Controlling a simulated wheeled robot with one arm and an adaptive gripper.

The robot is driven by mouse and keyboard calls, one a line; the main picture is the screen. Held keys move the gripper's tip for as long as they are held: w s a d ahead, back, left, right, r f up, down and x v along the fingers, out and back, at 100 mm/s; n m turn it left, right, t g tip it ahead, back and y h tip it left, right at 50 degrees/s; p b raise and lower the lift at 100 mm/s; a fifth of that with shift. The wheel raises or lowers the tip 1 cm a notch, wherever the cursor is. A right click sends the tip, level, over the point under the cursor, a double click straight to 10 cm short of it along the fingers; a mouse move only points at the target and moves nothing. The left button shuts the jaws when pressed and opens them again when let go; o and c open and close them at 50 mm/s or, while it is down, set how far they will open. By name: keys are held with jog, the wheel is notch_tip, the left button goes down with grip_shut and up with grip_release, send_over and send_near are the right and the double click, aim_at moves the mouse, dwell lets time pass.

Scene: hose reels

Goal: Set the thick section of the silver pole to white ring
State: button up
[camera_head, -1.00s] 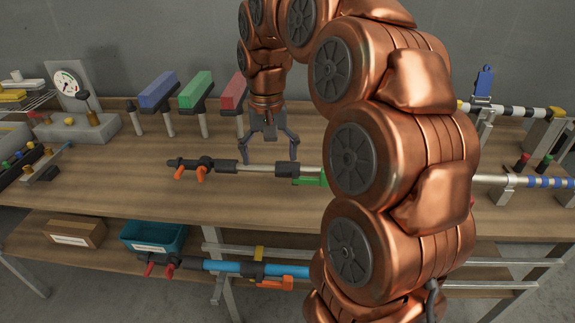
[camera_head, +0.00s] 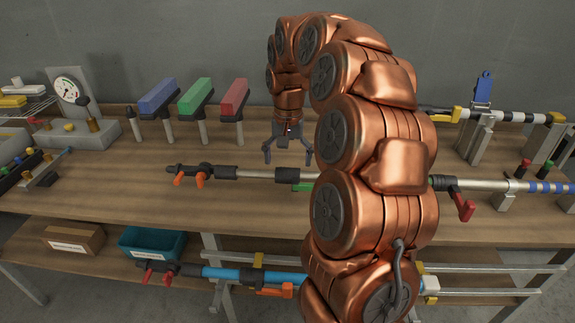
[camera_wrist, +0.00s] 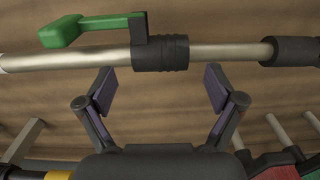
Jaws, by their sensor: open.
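The silver pole (camera_head: 270,175) lies across the table, with black fittings and orange levers at its left end. My arm hides its middle. A green lever (camera_head: 302,187) on a black collar shows beside my arm; a red lever (camera_head: 462,206) hangs farther right. Blue and white rings (camera_head: 550,187) band the right section; I cannot tell which ring is meant. My gripper (camera_head: 288,156) is open and empty, behind the pole. In the wrist view the gripper (camera_wrist: 159,90) has spread fingers beside the black collar (camera_wrist: 160,53) of the green lever (camera_wrist: 62,31), apart from the pole.
Blue (camera_head: 157,97), green (camera_head: 196,97) and red (camera_head: 234,97) blocks stand on posts behind. A black-and-white banded pole (camera_head: 515,115) is at back right. A gauge block (camera_head: 72,100) stands at back left. A blue pole (camera_head: 225,273) and teal bin (camera_head: 152,243) are below.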

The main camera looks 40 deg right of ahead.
jog(key=shift+f, duration=1.2)
jog(key=shift+a+f, duration=0.1)
jog(key=c, duration=1.3)
jog(key=shift+s+f, duration=0.1)
jog(key=shift+s, duration=0.05)
jog(key=c, duration=0.4)
